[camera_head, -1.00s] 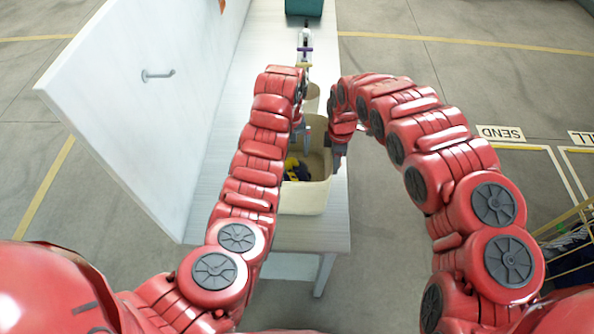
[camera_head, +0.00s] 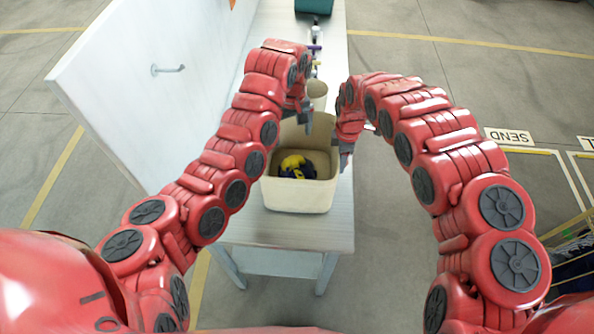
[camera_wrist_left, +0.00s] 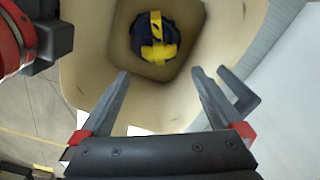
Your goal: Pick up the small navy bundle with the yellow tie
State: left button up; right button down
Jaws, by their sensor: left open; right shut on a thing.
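The small navy bundle with the yellow tie (camera_head: 296,167) lies on the floor of a beige bin (camera_head: 297,200). In the left wrist view the bundle (camera_wrist_left: 153,38) is at the top centre, with the yellow tie across it. My left gripper (camera_head: 303,122) is open and empty above the bin; in its wrist view its two fingers (camera_wrist_left: 160,82) point toward the bundle but are apart from it. My right gripper (camera_head: 345,155) is at the bin's right rim and appears shut on it; the exact contact is small and partly hidden.
The bin stands on a pale bench (camera_head: 330,225) with a white panel (camera_head: 150,90) along its left side. A smaller beige container (camera_head: 317,92) and a teal bin (camera_head: 313,6) stand farther back. Open floor lies to the right.

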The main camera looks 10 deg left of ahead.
pick_arm(q)
send_over(293, 159)
notch_tip(293, 159, down, 6)
jog(key=shift+s+a, duration=0.1)
jog(key=f, duration=0.6)
jog(key=shift+w, duration=0.2)
jog(key=shift+r, duration=0.15)
grip_shut()
